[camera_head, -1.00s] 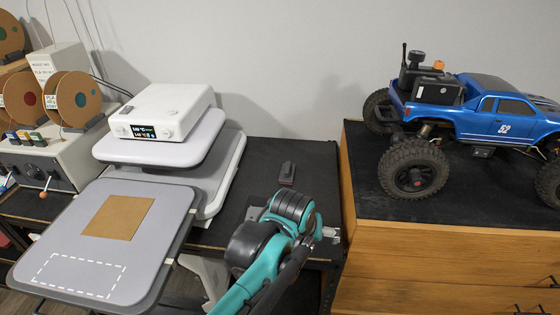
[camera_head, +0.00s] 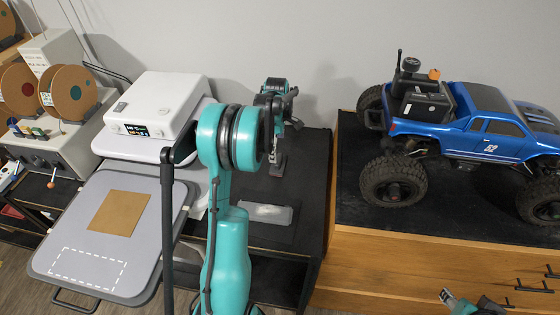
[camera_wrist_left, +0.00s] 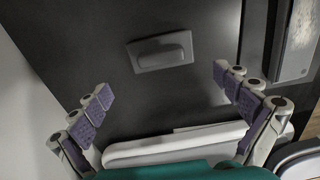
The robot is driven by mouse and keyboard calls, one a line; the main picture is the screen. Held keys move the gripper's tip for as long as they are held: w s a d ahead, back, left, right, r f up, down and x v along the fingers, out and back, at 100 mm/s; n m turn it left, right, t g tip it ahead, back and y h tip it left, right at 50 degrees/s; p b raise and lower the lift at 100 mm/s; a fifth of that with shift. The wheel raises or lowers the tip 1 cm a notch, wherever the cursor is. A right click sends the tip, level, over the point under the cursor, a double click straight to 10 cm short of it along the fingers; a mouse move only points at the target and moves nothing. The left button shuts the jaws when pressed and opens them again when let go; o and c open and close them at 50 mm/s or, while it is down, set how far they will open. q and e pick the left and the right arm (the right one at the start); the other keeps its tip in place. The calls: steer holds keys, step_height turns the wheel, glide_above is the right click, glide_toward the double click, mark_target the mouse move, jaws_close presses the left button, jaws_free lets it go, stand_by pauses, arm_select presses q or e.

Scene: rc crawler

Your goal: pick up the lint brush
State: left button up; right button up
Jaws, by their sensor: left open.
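A small dark grey block with a raised grip, which I take to be the lint brush (camera_head: 277,168), lies on the black bench top, partly covered by my left gripper. In the left wrist view the lint brush (camera_wrist_left: 161,51) shows whole, as a grey plate with a raised bar. My left gripper (camera_head: 279,146) is above it. In the wrist view my left gripper (camera_wrist_left: 167,92) has its fingers wide apart, with nothing between them. A part of my right arm, perhaps its gripper (camera_head: 468,303), shows at the bottom right edge, too cut off to read.
A grey tray with a whitish patch (camera_head: 266,213) lies on the bench nearer me. A white control box (camera_head: 160,100) and a grey press plate with a brown square (camera_head: 118,213) stand left. A blue crawler truck (camera_head: 490,125) stands on the wooden cabinet (camera_head: 430,255) at right.

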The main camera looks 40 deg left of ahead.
mark_target(279, 159)
arm_select(q)
steer(key=f, duration=0.3)
steer(key=f+b, duration=0.1)
steer(key=f, duration=0.1)
steer(key=shift+d, duration=0.35)
steer(key=shift+f, duration=0.65)
steer(key=c, duration=1.6)
